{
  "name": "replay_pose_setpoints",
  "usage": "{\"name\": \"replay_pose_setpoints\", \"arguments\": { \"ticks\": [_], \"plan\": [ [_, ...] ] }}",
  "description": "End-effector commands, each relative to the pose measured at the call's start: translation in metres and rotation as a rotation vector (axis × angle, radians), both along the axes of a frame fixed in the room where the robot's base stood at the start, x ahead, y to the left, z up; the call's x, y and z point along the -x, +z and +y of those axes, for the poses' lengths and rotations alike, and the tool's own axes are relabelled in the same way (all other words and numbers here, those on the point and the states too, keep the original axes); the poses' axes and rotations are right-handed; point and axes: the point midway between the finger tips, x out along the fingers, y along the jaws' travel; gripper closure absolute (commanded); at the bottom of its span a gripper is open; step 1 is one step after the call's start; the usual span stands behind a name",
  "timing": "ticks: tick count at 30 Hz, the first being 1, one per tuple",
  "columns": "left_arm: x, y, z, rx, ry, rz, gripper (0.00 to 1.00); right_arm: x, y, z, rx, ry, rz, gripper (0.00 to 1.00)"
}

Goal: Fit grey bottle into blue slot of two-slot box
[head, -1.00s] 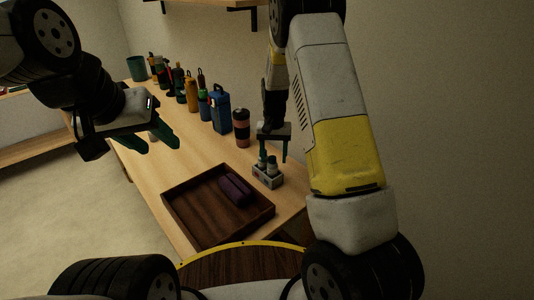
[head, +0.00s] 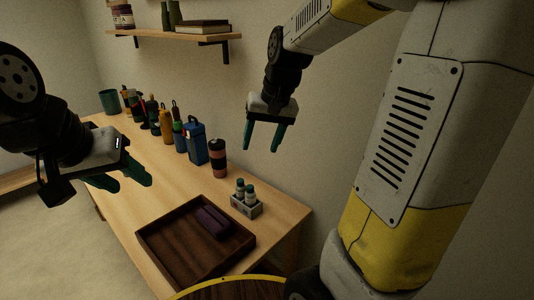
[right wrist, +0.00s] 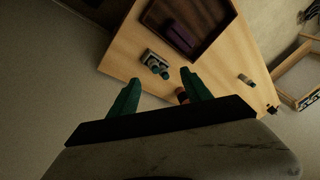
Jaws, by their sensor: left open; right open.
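The two-slot box (head: 246,209) is a small pale grey box on the table's right side, beside the tray. Two small bottles (head: 245,192) with teal tops stand in it, side by side. The slot colours cannot be made out. The box also shows in the right wrist view (right wrist: 149,57). A small grey-and-teal bottle-like thing (right wrist: 246,79) is near the table edge in that view; the head view does not clearly show it. My right gripper (head: 262,149) is open and empty, raised above the box. My left gripper (head: 130,184) is open and empty over the table's left edge.
A dark wooden tray (head: 160,240) holds a purple case (head: 212,222). A dark-and-pink tumbler (head: 219,158), a blue box-shaped bottle (head: 195,143) and several other bottles line the wall. A shelf (head: 185,37) hangs above. The table's middle is clear.

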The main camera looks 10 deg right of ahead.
Motion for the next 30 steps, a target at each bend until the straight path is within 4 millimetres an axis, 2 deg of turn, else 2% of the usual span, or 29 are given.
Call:
{"name": "replay_pose_setpoints", "arguments": {
  "ticks": [1,6,9,12,18,30],
  "plan": [
    [0.000,0.000,0.000,0.000,0.000,0.000,0.53,0.021,0.015,-0.002,-0.008,0.011,-0.044,0.43],
    [0.000,0.000,0.000,0.000,0.000,0.000,0.53,0.085,0.039,-0.004,-0.002,0.058,-0.166,0.43],
    [0.000,0.000,0.000,0.000,0.000,0.000,0.53,0.115,0.043,-0.004,0.014,0.080,-0.225,0.43],
    [0.000,0.000,0.000,0.000,0.000,0.000,0.53,0.137,0.042,-0.004,0.031,0.095,-0.269,0.43],
    [0.000,0.000,0.000,0.000,0.000,0.000,0.53,0.154,0.040,-0.004,0.049,0.109,-0.304,0.43],
    [0.000,0.000,0.000,0.000,0.000,0.000,0.53,0.154,0.040,-0.004,0.048,0.109,-0.305,0.43]
  ]
}}
